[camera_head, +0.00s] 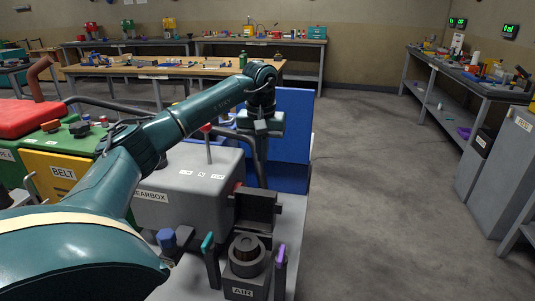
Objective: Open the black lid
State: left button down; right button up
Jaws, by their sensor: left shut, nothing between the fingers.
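A dark, square lid-like panel (258,206) stands near the right end of the grey gearbox housing, behind the grey unit marked AIR (242,291). I cannot tell its hinge or whether it is fully raised. My left arm reaches across from the lower left, over the gearbox. My left gripper (261,127) points down above and behind the dark panel, in front of a blue panel. It is shut and empty, apart from the dark panel. My right gripper is out of view.
The gearbox housing (185,190) has an upright red-tipped lever. Levers with teal (207,242) and purple (280,253) tips flank the AIR unit. The blue panel (292,125) stands behind. Open floor (380,200) lies to the right, before a workbench and grey cabinets.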

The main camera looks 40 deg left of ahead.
aim_at(257, 206)
pick_arm(q)
jog(key=f, duration=0.2)
jog(key=s+f+p, duration=0.1)
jog(key=f, duration=0.1)
jog(key=s+d+f, duration=0.1)
jog(key=f, duration=0.1)
jog(key=shift+s+f, duration=0.1)
jog(key=shift+f, duration=0.05)
jog(key=shift+s+d, duration=0.35)
